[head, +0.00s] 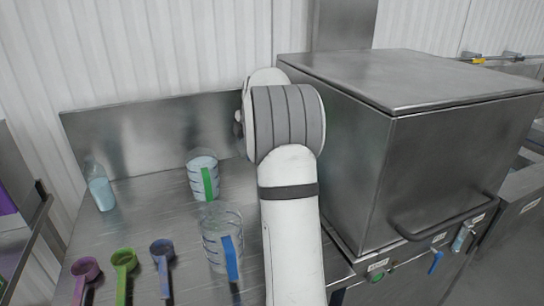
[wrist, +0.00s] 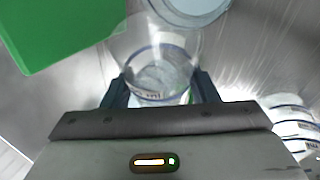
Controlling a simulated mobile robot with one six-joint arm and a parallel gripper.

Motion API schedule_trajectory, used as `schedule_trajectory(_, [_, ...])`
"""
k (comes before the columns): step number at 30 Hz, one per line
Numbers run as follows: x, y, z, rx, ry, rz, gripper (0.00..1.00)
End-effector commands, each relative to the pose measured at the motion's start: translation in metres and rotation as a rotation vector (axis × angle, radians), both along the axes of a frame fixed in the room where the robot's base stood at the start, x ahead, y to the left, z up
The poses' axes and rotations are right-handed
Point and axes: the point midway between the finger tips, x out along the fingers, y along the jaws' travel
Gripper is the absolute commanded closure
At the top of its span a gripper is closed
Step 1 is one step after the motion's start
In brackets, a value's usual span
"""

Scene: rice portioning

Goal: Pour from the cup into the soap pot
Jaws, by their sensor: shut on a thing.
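In the wrist view my gripper (wrist: 160,88) is shut on a clear cup (wrist: 160,65) with blue rings, its dark fingers on either side. My gripper and this cup do not show in the head view, where my arm blocks part of the scene. A clear cup with a green strip (head: 203,173) and pale blue contents stands at the back of the steel counter. A clear cup with a blue strip (head: 222,240) stands nearer. I cannot tell which vessel is the soap pot. A pale blue round vessel (wrist: 190,8) shows beyond the held cup in the wrist view.
A bottle of blue liquid (head: 102,192) stands at the counter's left end. Purple (head: 86,270), green (head: 123,262) and blue (head: 163,252) scoops are at the front. A large steel box (head: 440,170) with a handle bounds the right. A green panel (wrist: 60,30) looms close in the wrist view.

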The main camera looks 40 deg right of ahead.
Motion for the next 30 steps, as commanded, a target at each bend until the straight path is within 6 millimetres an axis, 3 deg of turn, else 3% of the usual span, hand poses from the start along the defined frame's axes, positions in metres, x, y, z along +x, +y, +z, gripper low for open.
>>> schedule_trajectory(13, [0.001,0.004,0.005,-0.143,0.041,0.005,0.72])
schedule_trajectory(20, [0.002,0.006,-0.008,-0.275,0.08,0.008,0.72])
schedule_trajectory(28, [0.003,0.006,-0.002,-0.439,0.127,0.012,0.72])
schedule_trajectory(30, [0.003,0.007,-0.009,-0.482,0.141,0.013,0.72])
